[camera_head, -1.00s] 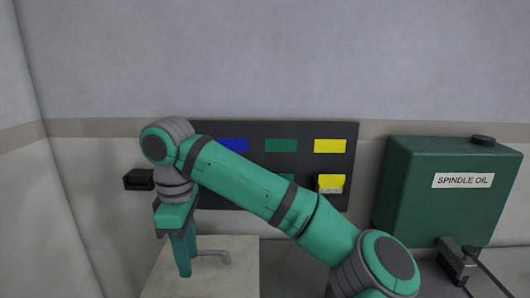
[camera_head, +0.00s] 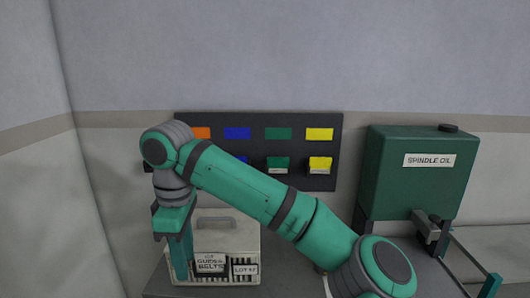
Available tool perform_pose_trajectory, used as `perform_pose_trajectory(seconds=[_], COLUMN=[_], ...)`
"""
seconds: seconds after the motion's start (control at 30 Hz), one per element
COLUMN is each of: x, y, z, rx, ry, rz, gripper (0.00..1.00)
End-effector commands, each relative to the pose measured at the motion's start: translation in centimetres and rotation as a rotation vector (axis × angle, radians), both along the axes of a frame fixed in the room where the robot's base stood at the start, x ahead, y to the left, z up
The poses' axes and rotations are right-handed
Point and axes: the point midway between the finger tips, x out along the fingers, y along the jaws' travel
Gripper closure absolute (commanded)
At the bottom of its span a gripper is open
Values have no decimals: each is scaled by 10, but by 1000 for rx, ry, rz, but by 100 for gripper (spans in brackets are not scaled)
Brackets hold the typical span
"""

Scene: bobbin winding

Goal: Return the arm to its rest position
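My arm reaches across the picture from the lower right, bent at the elbow, with its wrist at the left. My gripper (camera_head: 181,262) points down at the left. Its green fingers overlap the left part of a beige case in the picture. The fingers are seen close together from the side, so I cannot tell whether they are open or shut. Nothing is visibly held, but the fingertips are hard to make out.
The beige case (camera_head: 228,243) has a grey handle and labels. Behind the arm, a dark wall panel (camera_head: 257,121) carries coloured labels and bins. A green spindle oil tank (camera_head: 415,185) stands right. A grey bench surface (camera_head: 283,283) shows below.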

Motion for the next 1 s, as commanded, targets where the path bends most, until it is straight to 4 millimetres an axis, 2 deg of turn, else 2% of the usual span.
perform_pose_trajectory(seconds=[0.47, 0.73, 1.0], x=[5, 7, 8], y=[49, 104, 156], z=[-42, -77, -101], rx=[225, 493, 801], ry=[1, 9, 13], rz=[2, -33, -128], gripper=[66, 66, 66])
